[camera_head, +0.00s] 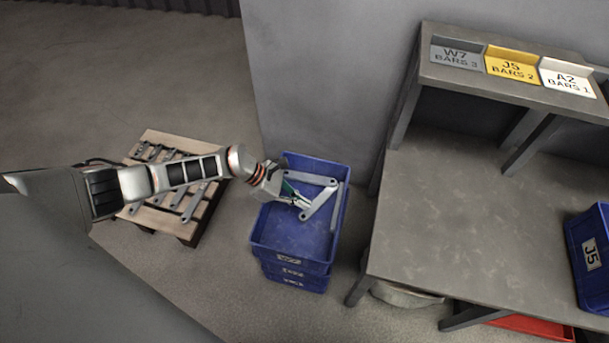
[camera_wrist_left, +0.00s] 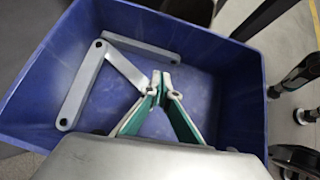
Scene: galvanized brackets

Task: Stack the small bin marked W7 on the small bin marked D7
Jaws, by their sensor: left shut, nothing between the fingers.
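A stack of blue bins (camera_head: 290,249) stands on the floor beside the bench. Its front labels are too small to read, so I cannot tell whether W7 or D7 is among them. Grey brackets (camera_head: 321,199) lie in the top bin; they also show in the left wrist view (camera_wrist_left: 86,85). My left gripper (camera_head: 304,204) is over the top bin, its fingertips together and empty, close to the brackets. In the left wrist view the fingertips (camera_wrist_left: 166,84) meet above the bin floor. Another blue bin (camera_head: 591,252), marked J5, sits on the bench's right. My right gripper is out of view.
The grey bench (camera_head: 440,215) has a wide clear top. Its shelf carries plates marked W7 (camera_head: 456,56), J5 (camera_head: 511,65) and A2 (camera_head: 566,77). A wooden pallet (camera_head: 151,215) with several brackets lies left of the stack. A red container (camera_head: 530,325) is under the bench.

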